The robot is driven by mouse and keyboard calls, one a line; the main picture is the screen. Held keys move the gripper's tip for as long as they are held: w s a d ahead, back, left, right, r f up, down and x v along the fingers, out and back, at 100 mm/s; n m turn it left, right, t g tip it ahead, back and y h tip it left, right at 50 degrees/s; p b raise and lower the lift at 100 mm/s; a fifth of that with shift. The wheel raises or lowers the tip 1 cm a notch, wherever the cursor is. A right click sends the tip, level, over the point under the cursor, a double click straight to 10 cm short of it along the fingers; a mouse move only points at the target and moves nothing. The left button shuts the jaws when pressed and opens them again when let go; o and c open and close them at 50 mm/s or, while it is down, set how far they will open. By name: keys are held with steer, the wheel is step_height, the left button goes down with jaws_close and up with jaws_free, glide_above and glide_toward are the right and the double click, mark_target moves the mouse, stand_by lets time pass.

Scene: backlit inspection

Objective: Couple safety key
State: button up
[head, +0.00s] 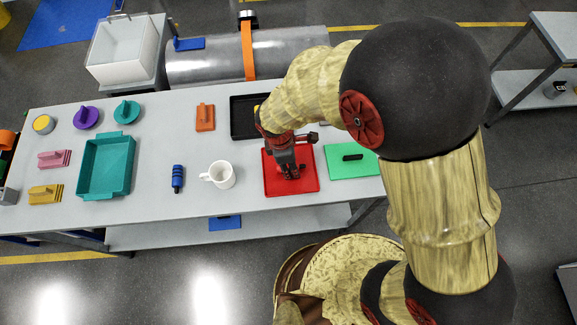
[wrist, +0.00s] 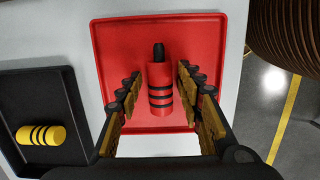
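A red cylinder with black bands and a dark stem at one end (wrist: 160,88) lies in a red tray (wrist: 215,38), perhaps a key. My gripper (wrist: 158,76) is open over it, one finger on each side, with visible gaps between the fingers and the cylinder. In the head view my gripper (head: 291,172) is over the red tray (head: 306,186) and hides most of the cylinder. A similar yellow banded cylinder (wrist: 41,135) lies in a black tray (wrist: 62,88). A blue banded cylinder (head: 178,178) stands or lies on the table. I cannot tell which is the safety key.
A white mug (head: 222,176) stands left of the red tray. A green tray (head: 340,168) with a black piece (head: 352,157) is to its right. A teal tray (head: 107,185) and several handled pieces occupy the left. Bare table (head: 160,135) lies between.

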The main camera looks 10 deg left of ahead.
jaws_close()
stand_by(0.5)
steer(key=shift+r, duration=0.45)
step_height(320, 180, up, 2)
steer(key=shift+r+p, duration=0.15)
steer(key=shift+p, duration=0.3)
steer(key=s+r+p, duration=0.3)
steer(key=s+r, duration=0.6)
steer(key=s, duration=0.5)
steer(key=shift+r, duration=0.4)
